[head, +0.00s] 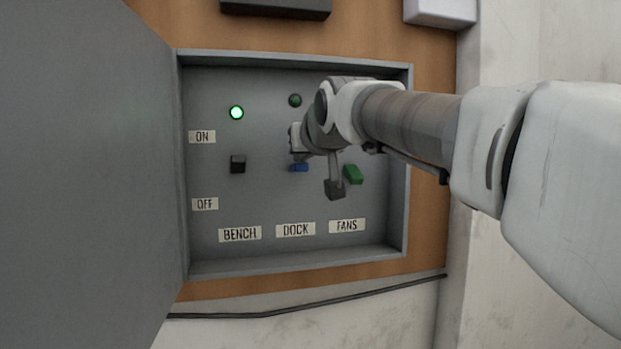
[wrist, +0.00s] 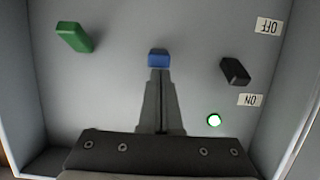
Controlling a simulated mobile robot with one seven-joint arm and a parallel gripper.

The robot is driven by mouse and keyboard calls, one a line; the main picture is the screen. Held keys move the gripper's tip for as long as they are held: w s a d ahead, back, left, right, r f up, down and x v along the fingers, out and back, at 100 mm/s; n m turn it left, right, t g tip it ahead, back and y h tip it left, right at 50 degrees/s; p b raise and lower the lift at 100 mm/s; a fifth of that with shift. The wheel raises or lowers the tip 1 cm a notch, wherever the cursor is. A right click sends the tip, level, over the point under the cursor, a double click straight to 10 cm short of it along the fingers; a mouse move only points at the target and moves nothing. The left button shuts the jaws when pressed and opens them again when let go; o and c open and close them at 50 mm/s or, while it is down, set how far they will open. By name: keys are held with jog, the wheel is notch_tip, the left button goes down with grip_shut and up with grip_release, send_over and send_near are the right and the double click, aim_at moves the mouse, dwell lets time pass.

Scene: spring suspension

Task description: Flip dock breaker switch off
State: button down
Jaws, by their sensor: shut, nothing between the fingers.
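The blue switch (head: 299,168) sits in the column above the DOCK label (head: 295,230) in the grey breaker box. It also shows in the wrist view (wrist: 158,58), straight beyond my fingertips. My gripper (head: 298,156) is shut and empty, just above the blue switch in the head view. In the wrist view, my gripper's fingertips (wrist: 158,70) appear at the switch's near edge; I cannot tell whether they touch. The lamp (head: 295,100) above the blue switch looks dark green and unlit. My gripper partly hides the switch, and its exact tilt is unclear.
The black switch (head: 238,164) is left of the blue one, under a lit green lamp (head: 236,112). The green switch (head: 353,174) is close on the right, beside my wrist. Box walls (head: 290,268) surround the switches. The open door (head: 85,170) fills the left.

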jog(key=shift+s+f+t+y+b, duration=0.2)
jog(key=shift+f+t+b, duration=0.45)
jog(key=shift+b, duration=0.85)
jog(key=shift+s+f+t+y+b, duration=0.15)
jog(key=shift+f+t+b, duration=0.45)
jog(key=shift+b, duration=0.85)
jog(key=shift+s+d+r, duration=0.15)
jog(key=shift+s+r, duration=0.05)
jog(key=shift+r, duration=0.25)
jog(key=v, duration=1.1)
jog(key=shift+f+p, duration=0.45)
jog(key=shift+f, duration=0.2)
jog(key=shift+s, duration=0.1)
